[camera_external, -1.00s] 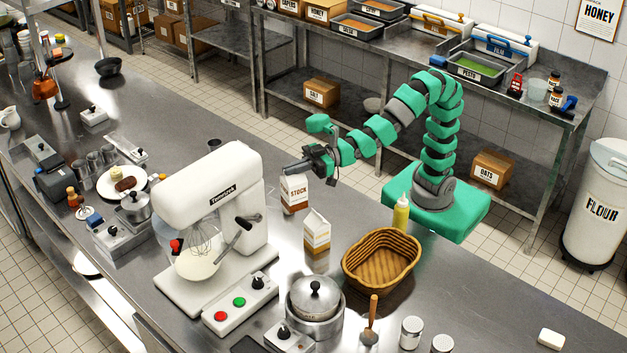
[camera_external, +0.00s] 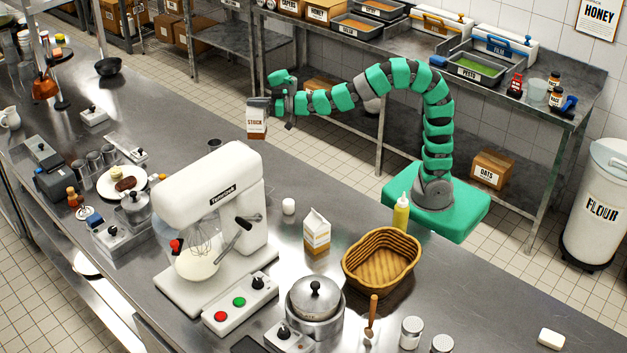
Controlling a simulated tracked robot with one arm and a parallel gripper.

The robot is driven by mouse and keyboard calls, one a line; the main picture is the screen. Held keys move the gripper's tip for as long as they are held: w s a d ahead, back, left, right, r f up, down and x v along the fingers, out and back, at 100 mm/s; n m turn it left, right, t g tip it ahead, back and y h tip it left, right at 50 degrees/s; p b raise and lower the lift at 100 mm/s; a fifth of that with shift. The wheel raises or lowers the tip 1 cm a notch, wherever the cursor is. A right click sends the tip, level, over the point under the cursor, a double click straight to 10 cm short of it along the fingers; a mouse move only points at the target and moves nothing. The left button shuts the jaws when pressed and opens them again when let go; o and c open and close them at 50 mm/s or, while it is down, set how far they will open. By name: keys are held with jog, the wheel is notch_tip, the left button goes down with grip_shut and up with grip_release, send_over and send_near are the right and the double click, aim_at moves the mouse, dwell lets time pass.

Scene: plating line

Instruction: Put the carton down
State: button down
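My gripper (camera_external: 260,103) is shut on the brown and white carton labelled STOCK (camera_external: 257,124), near its top. The carton hangs about upright, in the air by the counter's far edge, behind the white mixer. Its top is hidden by my gripper. A second, similar white and orange-brown carton (camera_external: 317,235) stands on the steel counter (camera_external: 335,190), between the mixer and the wicker basket.
The white mixer (camera_external: 215,200) is tall and stands nearest the held carton. A small white cylinder (camera_external: 288,206) stands right of it. A wicker basket (camera_external: 382,262), a yellow bottle (camera_external: 401,214) and a lidded pot (camera_external: 315,300) are further right. The counter left of the mixer's head looks partly bare.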

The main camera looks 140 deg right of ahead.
jog(key=s+d+m+g+h, duration=0.2)
jog(key=s+d+m+g, duration=0.15)
jog(key=s+d, duration=0.95)
notch_tip(320, 180, down, 11)
jog(key=s+a, duration=0.2)
jog(key=w+d+f+b, duration=0.1)
jog(key=w+d+f, duration=0.1)
jog(key=w+d, duration=0.2)
jog(key=w+d+f+b, duration=0.1)
jog(key=w+d+f, duration=0.1)
jog(key=d, duration=0.8)
jog(key=shift+w+f, duration=0.4)
jog(key=shift+w, duration=0.5)
jog(key=shift+f+n+g+b, duration=0.15)
jog(key=shift+n+g+b, duration=0.1)
jog(key=shift+b, duration=0.05)
jog(key=c, duration=1.6)
grip_release()
jog(key=shift+c, duration=0.2)
jog(key=p+v, duration=0.1)
jog(key=v, duration=1.1)
